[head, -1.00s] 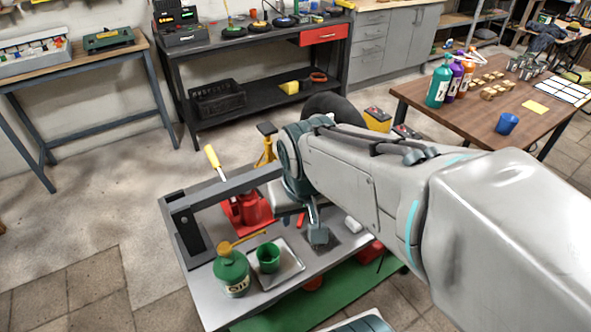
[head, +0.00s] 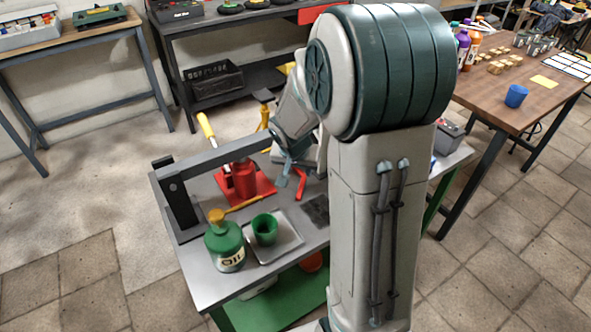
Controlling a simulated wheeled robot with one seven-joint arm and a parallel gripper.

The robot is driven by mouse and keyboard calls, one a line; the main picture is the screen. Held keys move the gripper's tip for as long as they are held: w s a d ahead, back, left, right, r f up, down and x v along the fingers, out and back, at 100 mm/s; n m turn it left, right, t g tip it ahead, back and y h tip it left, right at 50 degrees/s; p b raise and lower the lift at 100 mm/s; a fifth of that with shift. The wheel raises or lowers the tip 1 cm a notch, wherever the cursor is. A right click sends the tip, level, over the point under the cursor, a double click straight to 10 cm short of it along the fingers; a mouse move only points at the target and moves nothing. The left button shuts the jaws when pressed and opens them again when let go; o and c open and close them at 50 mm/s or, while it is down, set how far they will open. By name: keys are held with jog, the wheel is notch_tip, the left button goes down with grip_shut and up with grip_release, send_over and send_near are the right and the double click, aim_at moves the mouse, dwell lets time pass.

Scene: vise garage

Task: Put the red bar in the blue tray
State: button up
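A thin red piece (head: 300,183), which may be the red bar, lies on the grey workbench (head: 215,285) right of the red jack (head: 244,180). My arm hides part of the bench around it. My gripper (head: 283,180) is over the bench, just left of the red piece in the picture. It is small and partly covered by my own arm. I cannot tell whether its fingers are open or whether it touches or holds anything. I cannot make out a blue tray; my arm covers much of the bench's right side.
A green oil can (head: 226,246) and a green cup (head: 265,229) on a metal tray (head: 287,237) stand at the bench's front. A grey beam (head: 215,158) crosses its left back. A wooden table (head: 500,105) with a blue cup (head: 516,95) stands at the right.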

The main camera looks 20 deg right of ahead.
aim_at(302, 183)
jog(key=shift+b+x, duration=0.45)
jog(key=shift+x, duration=3.95)
jog(key=shift+s+d+f, duration=0.15)
grip_shut()
